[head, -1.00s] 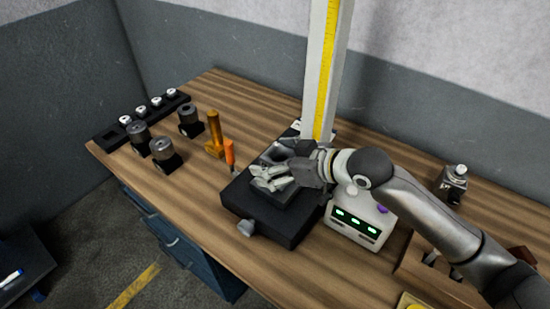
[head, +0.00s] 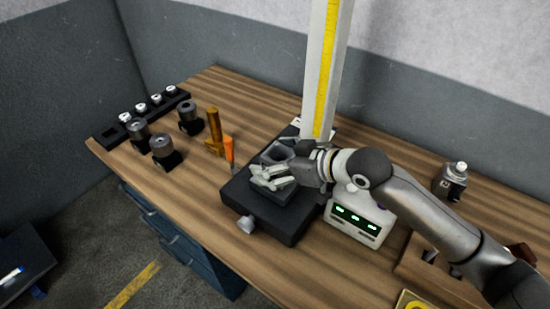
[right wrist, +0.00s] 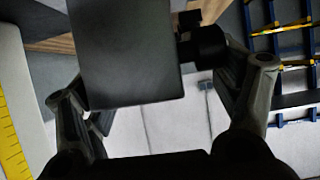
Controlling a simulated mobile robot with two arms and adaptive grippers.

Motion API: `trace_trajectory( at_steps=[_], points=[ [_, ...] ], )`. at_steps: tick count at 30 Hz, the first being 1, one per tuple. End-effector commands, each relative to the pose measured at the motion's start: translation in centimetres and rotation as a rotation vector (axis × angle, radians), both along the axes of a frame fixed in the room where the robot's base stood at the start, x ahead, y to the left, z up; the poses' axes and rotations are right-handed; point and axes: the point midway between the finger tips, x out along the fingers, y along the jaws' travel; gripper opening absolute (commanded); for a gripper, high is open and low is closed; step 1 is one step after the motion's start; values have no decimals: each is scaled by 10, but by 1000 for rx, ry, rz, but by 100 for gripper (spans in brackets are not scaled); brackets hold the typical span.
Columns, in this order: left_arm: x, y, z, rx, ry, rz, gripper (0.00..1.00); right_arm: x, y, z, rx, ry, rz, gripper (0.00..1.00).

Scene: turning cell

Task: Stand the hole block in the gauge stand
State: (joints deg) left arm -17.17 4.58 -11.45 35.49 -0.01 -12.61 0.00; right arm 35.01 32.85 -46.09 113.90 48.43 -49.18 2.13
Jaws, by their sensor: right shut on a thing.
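The hole block (right wrist: 125,50) shows in the right wrist view as a dark grey block between the fingers of my right gripper. In the head view my right gripper (head: 270,178) is shut on it, low over the black base. A grey part, likely the block (head: 278,151), shows just behind the fingers. The gauge stand has a black base (head: 238,190) with a knob (head: 246,225) at its front and a tall white column (head: 320,80) with a yellow scale. The fingers hide the block's underside, so I cannot tell whether it touches the base. My left gripper is not in view.
A white readout box (head: 358,220) with green displays stands close right of the base. An orange-handled tool (head: 229,150) and a brass-coloured stand (head: 214,130) are at its left. Dark cylinders on blocks (head: 163,150) and a black rack (head: 108,135) stand farther left. The front-left tabletop is clear.

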Motion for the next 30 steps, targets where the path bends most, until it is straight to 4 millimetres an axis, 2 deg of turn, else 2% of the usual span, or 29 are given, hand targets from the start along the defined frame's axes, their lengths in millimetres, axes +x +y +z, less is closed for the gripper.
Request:
trace_trajectory(
  at_steps=[1, 30],
  points=[
    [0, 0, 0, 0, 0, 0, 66, 1, 1, 5, 7, -12, 1, 12],
    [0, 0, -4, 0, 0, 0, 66, 1, 1, -11, 8, -12, 1, 12]
  ],
)
